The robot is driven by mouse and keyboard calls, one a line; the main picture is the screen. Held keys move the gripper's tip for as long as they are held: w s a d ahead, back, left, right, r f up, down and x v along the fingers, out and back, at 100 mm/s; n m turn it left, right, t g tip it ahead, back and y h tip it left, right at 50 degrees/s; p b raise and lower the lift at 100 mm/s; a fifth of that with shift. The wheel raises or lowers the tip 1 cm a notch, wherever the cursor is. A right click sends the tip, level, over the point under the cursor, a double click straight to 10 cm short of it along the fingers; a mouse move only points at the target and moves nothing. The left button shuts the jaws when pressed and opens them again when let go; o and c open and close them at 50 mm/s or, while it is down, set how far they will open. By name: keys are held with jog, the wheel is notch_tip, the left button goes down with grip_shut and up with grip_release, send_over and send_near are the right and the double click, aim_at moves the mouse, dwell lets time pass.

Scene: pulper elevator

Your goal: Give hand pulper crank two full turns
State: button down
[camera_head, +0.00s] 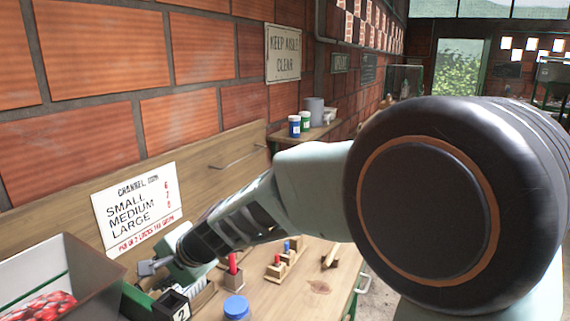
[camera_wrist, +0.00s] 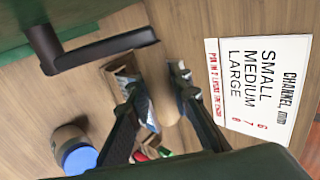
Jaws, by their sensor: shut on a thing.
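My gripper (camera_head: 160,264) is low at the left in the head view, close to the board wall. In the wrist view, my gripper (camera_wrist: 153,80) has its two dark fingers around a tan, rounded piece, which looks like the crank's grip (camera_wrist: 165,104). A dark bar (camera_wrist: 105,50) joined to a green body, apparently part of the pulper (camera_wrist: 75,30), crosses the upper left of the wrist view. In the head view, a dark green part (camera_head: 137,301) shows below my gripper. Most of the pulper and crank is hidden there by my arm or out of frame.
A sign (camera_head: 138,208) is on the board behind. A grey bin of red cherries (camera_head: 40,306) stands at left. A blue-lidded jar (camera_head: 236,306), a red peg in a wooden block (camera_head: 232,272) and small wooden pieces (camera_head: 284,262) stand on the bench (camera_head: 315,286).

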aim_at(161, 274)
jog(key=v, duration=0.3)
jog(key=shift+d+f, duration=0.1)
jog(key=shift+s+d+r+b, duration=0.15)
jog(key=shift+s+d, duration=0.15)
jog(key=shift+d, duration=0.25)
jog(key=shift+s+d+r+b, duration=0.2)
jog(key=shift+s+d, duration=0.1)
jog(key=shift+d, duration=0.25)
jog(key=shift+s+d+r+b, duration=0.15)
jog(key=shift+s+d, duration=0.15)
jog(key=shift+d, duration=0.25)
jog(key=d, duration=0.1)
jog(key=s+d+b, duration=0.1)
jog(key=d+b, duration=0.1)
jog(key=shift+s+d+f, duration=0.15)
jog(key=shift+s+f, duration=0.05)
jog(key=shift+s, duration=0.2)
